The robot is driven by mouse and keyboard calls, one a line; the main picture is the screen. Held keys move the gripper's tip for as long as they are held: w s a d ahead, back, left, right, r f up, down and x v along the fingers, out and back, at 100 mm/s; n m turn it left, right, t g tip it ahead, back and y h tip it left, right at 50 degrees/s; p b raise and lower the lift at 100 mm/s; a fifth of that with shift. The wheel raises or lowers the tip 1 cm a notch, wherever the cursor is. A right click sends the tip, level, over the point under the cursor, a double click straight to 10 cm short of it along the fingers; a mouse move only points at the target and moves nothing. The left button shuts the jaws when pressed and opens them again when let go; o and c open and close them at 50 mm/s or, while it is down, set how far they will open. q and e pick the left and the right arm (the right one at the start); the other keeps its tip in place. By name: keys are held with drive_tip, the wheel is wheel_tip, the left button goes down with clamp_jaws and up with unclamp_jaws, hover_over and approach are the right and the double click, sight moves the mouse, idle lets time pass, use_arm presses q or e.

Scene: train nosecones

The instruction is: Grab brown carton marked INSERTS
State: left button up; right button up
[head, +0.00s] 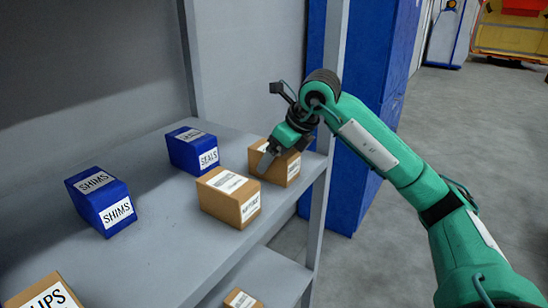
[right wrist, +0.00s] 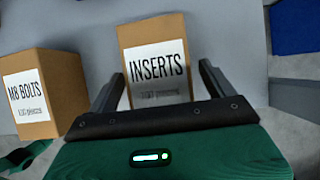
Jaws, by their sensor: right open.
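The brown carton marked INSERTS (right wrist: 155,62) stands upright on the shelf, its label facing my right wrist camera. In the head view I take it to be the far brown carton (head: 292,169), partly hidden by my gripper. My right gripper (head: 268,160) is at this carton. In the right wrist view the gripper (right wrist: 159,80) is open, with one finger on each side of the carton's lower part. I see gaps beside the fingers; contact is not clear. My left gripper is not in view.
A brown M8 BOLTS carton (right wrist: 45,92) stands close to the left of INSERTS in the wrist view. Blue SEALS (head: 194,150) and SHIMS (head: 99,199) boxes are on the same shelf (head: 165,225). A shelf post (head: 320,210) stands close to the right of the cartons.

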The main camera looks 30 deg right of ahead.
drive_tip(key=shift+x, duration=1)
drive_tip(key=c, duration=1.2)
drive_tip(key=shift+r, duration=0.2)
